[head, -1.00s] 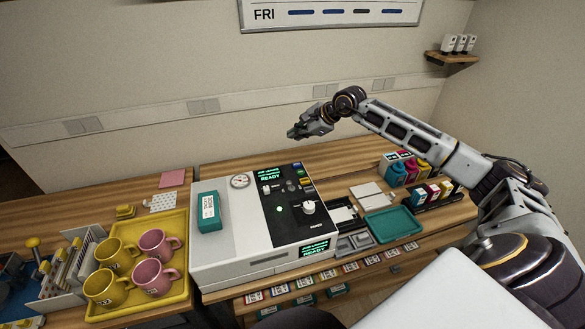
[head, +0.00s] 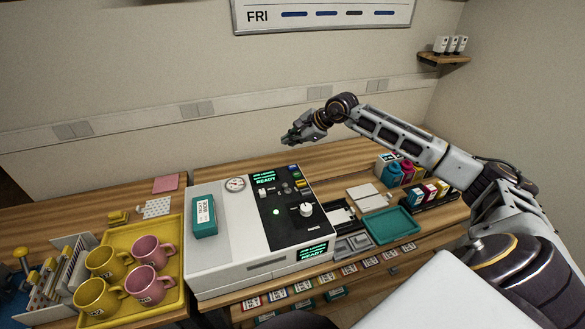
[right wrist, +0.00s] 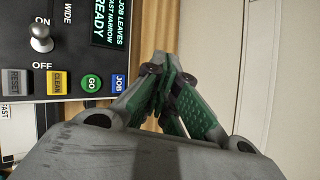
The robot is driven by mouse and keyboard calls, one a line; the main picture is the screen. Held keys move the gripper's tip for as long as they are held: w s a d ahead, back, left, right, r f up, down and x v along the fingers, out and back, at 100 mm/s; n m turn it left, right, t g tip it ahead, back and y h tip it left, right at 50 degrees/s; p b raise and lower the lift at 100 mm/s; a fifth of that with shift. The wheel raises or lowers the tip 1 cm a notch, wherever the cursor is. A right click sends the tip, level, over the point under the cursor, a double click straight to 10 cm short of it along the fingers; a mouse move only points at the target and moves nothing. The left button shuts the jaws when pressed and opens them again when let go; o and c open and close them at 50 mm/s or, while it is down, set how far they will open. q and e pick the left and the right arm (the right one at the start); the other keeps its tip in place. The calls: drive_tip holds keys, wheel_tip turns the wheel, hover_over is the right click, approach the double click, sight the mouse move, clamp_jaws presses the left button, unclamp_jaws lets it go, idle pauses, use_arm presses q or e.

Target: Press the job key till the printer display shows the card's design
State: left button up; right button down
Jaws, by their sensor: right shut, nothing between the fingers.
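The printer (head: 230,245) is a white box with a black control panel on the bench. Its display (head: 265,179) is lit green; in the right wrist view the display (right wrist: 108,22) reads JOB LEAVES, FAST NARROW, READY, partly cut off. The blue JOB key (right wrist: 118,83) sits at the panel's edge beside the green GO key (right wrist: 91,83). My right gripper (head: 290,139) is shut and empty, above the far edge of the printer. In the right wrist view its fingertips (right wrist: 158,62) are to the right of the JOB key, apart from it. My left gripper is out of view. I cannot identify the card.
A yellow tray (head: 174,290) with pink and yellow mugs stands left of the printer. A teal box (head: 205,217) lies on the printer's top. A teal tray (head: 390,224) and ink bottles (head: 408,172) are at the right. A wall board (head: 325,14) hangs behind.

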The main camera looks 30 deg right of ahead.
sight(291, 168)
drive_tip(key=shift+f+b, duration=0.7)
drive_tip(key=shift+f, duration=1.7)
drive_tip(key=shift+f+b, duration=0.6)
drive_tip(key=shift+f, duration=0.25)
drive_tip(key=shift+f+b, duration=0.3)
drive_tip(key=shift+f, duration=0.3)
drive_tip(key=shift+f+b, duration=0.2)
drive_tip(key=shift+b, duration=0.2)
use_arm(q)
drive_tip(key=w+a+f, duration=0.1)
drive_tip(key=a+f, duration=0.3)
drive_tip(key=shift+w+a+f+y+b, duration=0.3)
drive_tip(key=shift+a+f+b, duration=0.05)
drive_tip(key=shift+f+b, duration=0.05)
use_arm(e)
drive_tip(key=shift+f, duration=0.3)
